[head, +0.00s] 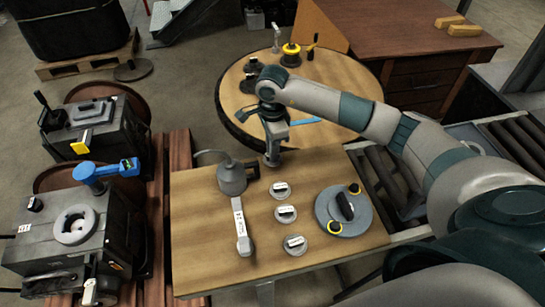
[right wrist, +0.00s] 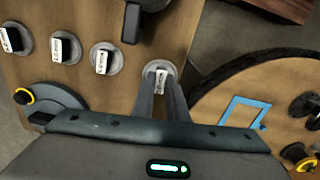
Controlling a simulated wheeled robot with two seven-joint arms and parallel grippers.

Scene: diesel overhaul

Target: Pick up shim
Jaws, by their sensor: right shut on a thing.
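My right gripper (head: 272,160) points down over the back part of the wooden table. In the right wrist view its fingers (right wrist: 161,88) are shut on a round grey shim (right wrist: 161,68) with a white-labelled grip. I cannot tell whether this shim touches the table or is just above it. Three similar shims stand in a row toward the front, the near one (head: 295,245), the middle one (head: 286,214) and the far one (head: 281,190). They also show in the right wrist view, the closest beside the gripper (right wrist: 103,58). My left gripper is out of view.
A grey oil can (head: 231,178) and a white-handled tool (head: 242,228) lie left of the shims. A grey disc with yellow knobs (head: 330,215) lies right. A round table (head: 335,75) with a blue frame (right wrist: 245,110) stands behind. Engine blocks (head: 75,240) stand at left.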

